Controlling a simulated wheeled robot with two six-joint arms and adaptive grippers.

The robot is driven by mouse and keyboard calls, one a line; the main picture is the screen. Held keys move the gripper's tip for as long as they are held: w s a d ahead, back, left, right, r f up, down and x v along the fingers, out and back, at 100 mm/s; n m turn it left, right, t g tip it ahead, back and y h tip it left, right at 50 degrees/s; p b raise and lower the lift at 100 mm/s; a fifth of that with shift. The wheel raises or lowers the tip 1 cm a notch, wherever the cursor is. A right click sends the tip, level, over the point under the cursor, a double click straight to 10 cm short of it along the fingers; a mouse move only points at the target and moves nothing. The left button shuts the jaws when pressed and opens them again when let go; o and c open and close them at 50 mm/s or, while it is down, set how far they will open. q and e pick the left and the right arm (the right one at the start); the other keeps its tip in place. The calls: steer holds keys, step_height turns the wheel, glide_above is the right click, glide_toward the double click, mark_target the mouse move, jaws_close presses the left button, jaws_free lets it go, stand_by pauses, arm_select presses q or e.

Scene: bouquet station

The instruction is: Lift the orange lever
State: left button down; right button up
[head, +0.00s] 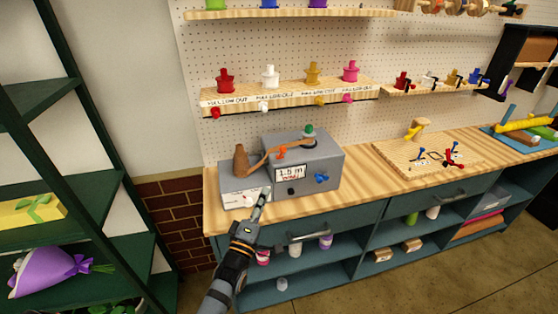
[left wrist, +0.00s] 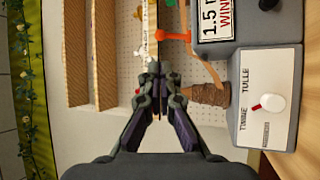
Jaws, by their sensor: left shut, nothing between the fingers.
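The orange lever (head: 281,152) sticks out on the grey machine (head: 325,165), above its "1.5 m" display. It also shows in the left wrist view (left wrist: 173,36), near the top. My left gripper (head: 263,194) is shut and empty, in front of the machine's lower left part, below and left of the lever. Its closed fingertips (left wrist: 160,98) show in the left wrist view, apart from the lever. A brown twine cone (head: 240,163) stands on the machine's left part, its strand running past the lever. My right gripper is not in view.
A white twine/tulle selector (left wrist: 270,102) sits on the machine's lower front, close to the gripper. A blue knob (head: 321,178) is on the machine's front right. A shelf with coloured dispensers (head: 290,94) hangs above.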

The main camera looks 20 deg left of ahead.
mark_target(282, 153)
arm_select(q)
steer(key=p+x, duration=0.4)
steer(key=x, duration=0.7)
steer(key=shift+w+r, duration=0.25)
steer(key=shift+w, duration=0.65)
